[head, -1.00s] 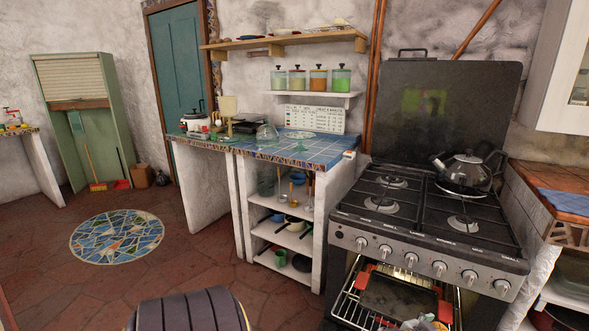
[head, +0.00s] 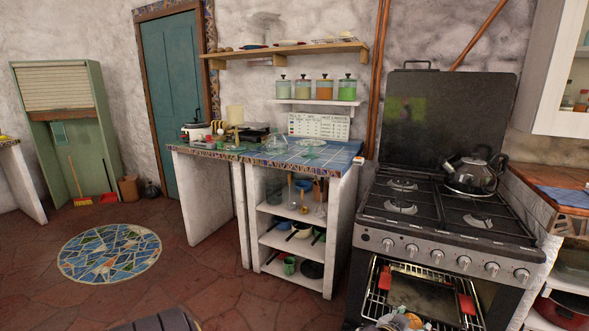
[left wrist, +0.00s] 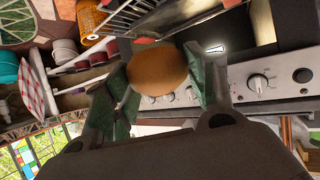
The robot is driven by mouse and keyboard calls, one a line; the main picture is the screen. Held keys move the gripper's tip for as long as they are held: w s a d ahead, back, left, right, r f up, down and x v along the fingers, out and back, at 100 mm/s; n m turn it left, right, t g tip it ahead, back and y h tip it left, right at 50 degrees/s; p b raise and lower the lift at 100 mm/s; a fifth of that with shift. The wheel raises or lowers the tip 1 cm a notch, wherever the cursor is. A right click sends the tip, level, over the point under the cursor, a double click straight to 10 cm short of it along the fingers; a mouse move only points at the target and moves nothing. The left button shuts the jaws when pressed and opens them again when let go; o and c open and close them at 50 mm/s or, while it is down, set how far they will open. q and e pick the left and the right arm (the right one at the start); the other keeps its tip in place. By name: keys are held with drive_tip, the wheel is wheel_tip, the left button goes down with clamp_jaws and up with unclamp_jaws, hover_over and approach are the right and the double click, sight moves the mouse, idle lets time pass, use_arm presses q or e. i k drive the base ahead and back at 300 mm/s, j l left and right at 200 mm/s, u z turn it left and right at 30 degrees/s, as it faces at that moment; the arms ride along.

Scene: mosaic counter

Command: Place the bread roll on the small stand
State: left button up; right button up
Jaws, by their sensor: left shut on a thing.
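My left gripper (left wrist: 162,72) is shut on the bread roll (left wrist: 157,68), a smooth brown oval between the green-faced fingers in the left wrist view. In the head view the roll (head: 413,320) shows small and orange-brown at the bottom edge, in front of the open oven, with only part of the gripper in frame. On the blue-tiled counter (head: 335,158) stand clear glass items, one of them a small low piece (head: 310,151). I cannot tell whether that is the small stand. My right gripper is not in view.
The stove (head: 450,215) stands right of the counter, its oven open with a rack (head: 380,290) out and a kettle (head: 468,175) on top. Floor left of the counter is mostly clear.

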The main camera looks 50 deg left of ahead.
sight(310, 142)
drive_tip(key=k+j, duration=0.2)
drive_tip(key=k+j+u, duration=0.15)
drive_tip(key=j, duration=0.3)
drive_tip(key=k+j, duration=0.15)
drive_tip(key=j, duration=0.25)
drive_tip(key=k+j+u, duration=0.1)
drive_tip(key=j, duration=0.3)
drive_tip(key=j+u, duration=0.15)
drive_tip(key=j, duration=0.75)
drive_tip(key=i+j+u, duration=0.1)
drive_tip(key=i+j, duration=0.15)
drive_tip(key=j, duration=0.15)
drive_tip(key=i+j+u, duration=0.1)
drive_tip(key=i+j, duration=0.15)
drive_tip(key=i+u, duration=0.15)
drive_tip(key=i, duration=0.45)
drive_tip(key=i+l+u, duration=0.15)
drive_tip(key=i+l, duration=0.35)
